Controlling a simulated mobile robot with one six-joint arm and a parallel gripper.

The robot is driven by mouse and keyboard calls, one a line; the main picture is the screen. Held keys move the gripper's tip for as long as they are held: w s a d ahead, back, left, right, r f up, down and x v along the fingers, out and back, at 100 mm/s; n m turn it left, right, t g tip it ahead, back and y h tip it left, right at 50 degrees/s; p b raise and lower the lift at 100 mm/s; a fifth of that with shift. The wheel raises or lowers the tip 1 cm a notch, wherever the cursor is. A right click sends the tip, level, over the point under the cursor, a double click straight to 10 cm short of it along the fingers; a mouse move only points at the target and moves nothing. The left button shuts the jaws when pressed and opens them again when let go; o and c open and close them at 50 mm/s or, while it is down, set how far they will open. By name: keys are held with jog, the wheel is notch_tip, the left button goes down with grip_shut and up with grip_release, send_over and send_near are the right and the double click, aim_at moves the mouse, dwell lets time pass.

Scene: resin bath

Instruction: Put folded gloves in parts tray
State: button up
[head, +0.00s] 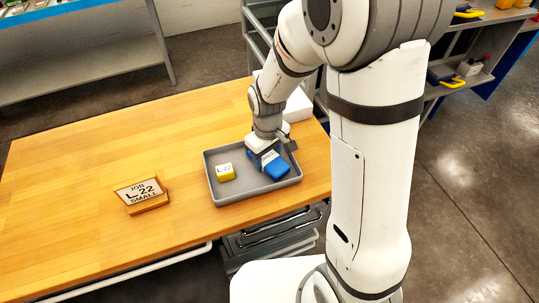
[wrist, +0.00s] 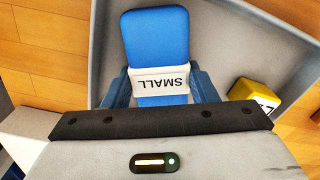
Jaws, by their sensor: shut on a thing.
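The folded gloves are a blue bundle (head: 276,168) with a white band marked SMALL; the bundle also shows in the wrist view (wrist: 155,38). They are inside the grey parts tray (head: 241,199), in its right part. My gripper (head: 265,158) is over the tray, its two fingers on either side of the banded bundle, shut on it. In the wrist view the fingers (wrist: 160,88) flank the white band. The gripper body hides the near end of the bundle. I cannot tell whether the bundle touches the tray floor.
A yellow block with a white label (head: 226,172) sits in the tray's left part. A white object (head: 298,106) is behind my wrist. The bench's left side (head: 70,180) is clear.

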aim_at(268, 157)
jog(key=shift+f, duration=0.2)
jog(key=o, duration=1)
jog(key=shift+c, duration=0.2)
jog(key=shift+r, duration=0.15)
notch_tip(268, 157, up, 12)
jog(key=s+d+r+m+t, duration=0.1)
jog(key=s+d+r+m, duration=0.1)
jog(key=s+d, duration=0.3)
jog(key=s+d+r+m+t, duration=0.1)
jog(key=s+d+r+m, duration=0.2)
jog(key=s+d+m, duration=0.2)
jog(key=s+d, duration=0.1)
jog(key=s, duration=0.1)
jog(key=shift+s+r+t+p, duration=0.3)
jog(key=shift+s, duration=0.1)
jog(key=shift+a, duration=0.1)
